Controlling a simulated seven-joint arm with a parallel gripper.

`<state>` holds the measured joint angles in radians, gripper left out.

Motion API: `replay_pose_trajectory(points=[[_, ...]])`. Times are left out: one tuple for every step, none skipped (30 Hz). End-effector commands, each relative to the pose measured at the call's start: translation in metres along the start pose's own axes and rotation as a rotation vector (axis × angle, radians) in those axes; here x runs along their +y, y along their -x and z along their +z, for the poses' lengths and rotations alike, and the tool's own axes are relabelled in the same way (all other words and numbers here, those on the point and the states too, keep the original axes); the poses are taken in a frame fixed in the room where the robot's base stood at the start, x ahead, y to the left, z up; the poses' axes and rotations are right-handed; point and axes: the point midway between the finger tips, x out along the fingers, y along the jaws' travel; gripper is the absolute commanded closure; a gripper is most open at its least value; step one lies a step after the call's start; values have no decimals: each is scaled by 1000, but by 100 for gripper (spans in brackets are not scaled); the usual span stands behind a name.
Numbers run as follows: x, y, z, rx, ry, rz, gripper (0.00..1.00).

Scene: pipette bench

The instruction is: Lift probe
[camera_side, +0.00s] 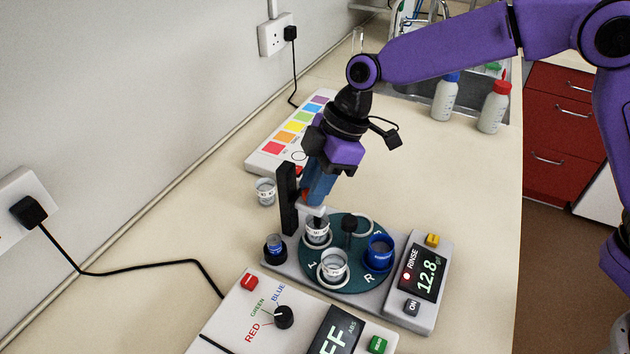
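My gripper (315,201), with a purple body and blue lower part, points down at the light grey probe head (312,215). It meets or overlaps the head in this view. I cannot tell whether its fingers are closed on it. The head sits beside a black upright post (287,200), above a small clear labelled beaker (318,232) on the dark teal round turntable (349,281). The probe's lower end is at or inside this beaker, too small to tell.
A display unit (424,281) reads "RINSE 12.8". A meter with a dial (284,317) is in front. A loose beaker (265,191) stands behind left.

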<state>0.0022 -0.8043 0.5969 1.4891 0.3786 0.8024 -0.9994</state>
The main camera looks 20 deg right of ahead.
Motion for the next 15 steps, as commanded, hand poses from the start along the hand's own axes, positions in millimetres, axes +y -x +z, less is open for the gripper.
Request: replay_pose_trajectory(points=[[0, 0, 0, 0, 0, -1, 100], [0, 0, 0, 0, 0, -1, 100], [0, 0, 0, 0, 0, -1, 100], [0, 2, -1, 0, 0, -1, 100], [0, 4, -2, 1, 1, 0, 100], [0, 9, -5, 3, 1, 1, 100], [0, 14, -7, 4, 2, 1, 100], [0, 20, -9, 5, 2, 2, 100], [0, 27, -12, 4, 1, 2, 100], [0, 33, -14, 4, 1, 2, 100], [0, 38, -17, 4, 2, 2, 100], [0, 43, -18, 3, 2, 1, 100], [0, 46, -20, 2, 1, 1, 100], [0, 49, -21, 2, 1, 2, 100], [0, 52, -21, 2, 1, 1, 100]])
